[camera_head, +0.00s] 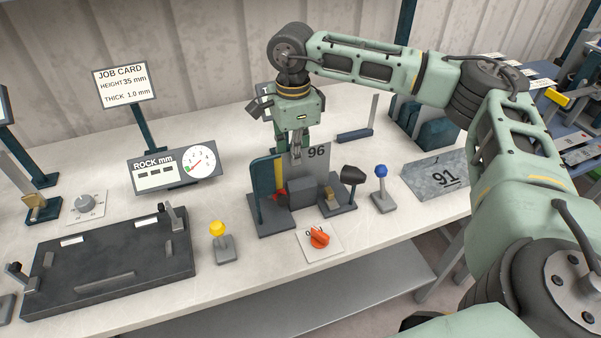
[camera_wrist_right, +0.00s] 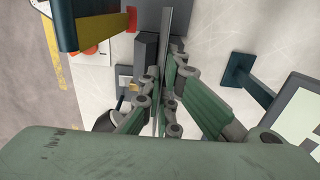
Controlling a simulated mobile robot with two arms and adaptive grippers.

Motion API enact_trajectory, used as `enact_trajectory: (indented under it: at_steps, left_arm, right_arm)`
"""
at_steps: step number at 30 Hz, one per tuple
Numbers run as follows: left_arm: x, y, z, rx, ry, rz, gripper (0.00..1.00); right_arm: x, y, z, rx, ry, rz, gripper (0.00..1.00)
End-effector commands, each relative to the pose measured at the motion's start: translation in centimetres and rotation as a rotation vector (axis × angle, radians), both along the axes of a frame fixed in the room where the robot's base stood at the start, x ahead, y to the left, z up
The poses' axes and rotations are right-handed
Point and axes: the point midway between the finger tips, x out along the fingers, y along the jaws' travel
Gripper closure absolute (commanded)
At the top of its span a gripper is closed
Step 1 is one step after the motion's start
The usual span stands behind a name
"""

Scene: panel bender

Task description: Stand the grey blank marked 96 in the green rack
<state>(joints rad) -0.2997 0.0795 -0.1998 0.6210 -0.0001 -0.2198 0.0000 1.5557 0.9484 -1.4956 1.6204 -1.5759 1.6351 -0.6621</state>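The grey blank marked 96 (camera_head: 319,154) stands upright in the middle of the bench, behind a dark grey block in a small bench fixture (camera_head: 270,226). My right gripper (camera_head: 297,152) reaches down from above with its fingers at the blank's upper left edge. In the right wrist view the blank (camera_wrist_right: 164,60) shows edge-on as a thin plate between the closed fingers (camera_wrist_right: 163,95). Its lower part is hidden by the fixture. I cannot clearly identify a green rack; dark teal blocks (camera_head: 437,134) stand at the back right. My left gripper is out of view.
A plate marked 91 (camera_head: 436,175) lies at the right. A gauge panel (camera_head: 173,168) and a black bed (camera_head: 105,262) are at the left.

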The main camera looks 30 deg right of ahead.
Motion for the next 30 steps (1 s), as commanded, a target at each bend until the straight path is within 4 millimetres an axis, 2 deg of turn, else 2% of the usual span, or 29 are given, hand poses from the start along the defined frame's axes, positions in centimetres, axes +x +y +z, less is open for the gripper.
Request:
enact_trajectory:
  at_steps: [1, 30]
  left_arm:
    - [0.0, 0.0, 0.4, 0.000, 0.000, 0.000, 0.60]
    - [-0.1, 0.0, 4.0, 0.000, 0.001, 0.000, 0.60]
  right_arm:
    - [0.3, -0.1, 0.8, 0.000, -0.012, -0.003, 1.00]
    - [0.1, 0.0, 6.5, 0.001, -0.006, -0.002, 1.00]
